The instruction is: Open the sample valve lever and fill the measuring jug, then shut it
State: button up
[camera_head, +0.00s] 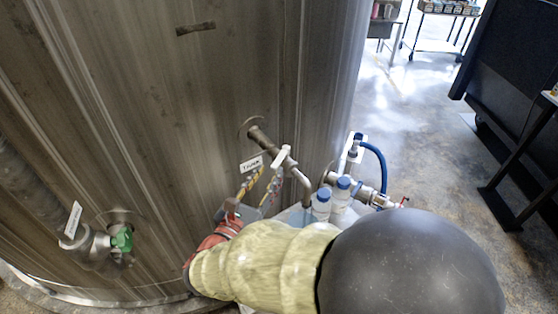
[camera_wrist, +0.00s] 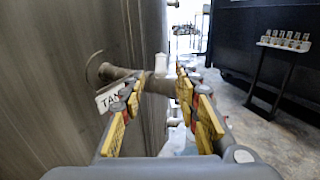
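The sample valve sits on a metal pipe (camera_head: 262,140) coming out of the tank wall, with a white lever (camera_head: 283,156) and a downturned spout (camera_head: 303,186). In the wrist view the white lever (camera_wrist: 161,63) stands up beyond my fingertips, and the pipe (camera_wrist: 154,82) crosses between them. My gripper (camera_head: 267,178) is open, just in front of and below the valve. Its yellow-padded fingers (camera_wrist: 157,90) are spread on both sides, with nothing held. I cannot tell whether they touch the pipe. I cannot make out a measuring jug; my arm hides the area below the spout.
A blue hose (camera_head: 378,165) and a red-handled fitting (camera_head: 403,202) lie beyond. A green-handled valve (camera_head: 122,239) is at lower left. The floor (camera_head: 420,130) at right is open, toward a dark machine (camera_head: 520,65).

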aim_at(285, 151)
jog(key=b+x, duration=0.1)
jog(key=x, duration=0.6)
jog(key=shift+w+d+b, duration=0.1)
jog(key=shift+d+b, duration=0.05)
jog(key=shift+b, duration=0.25)
jog(key=shift+c, duration=0.4)
jog(key=c, duration=0.7)
grip_shut()
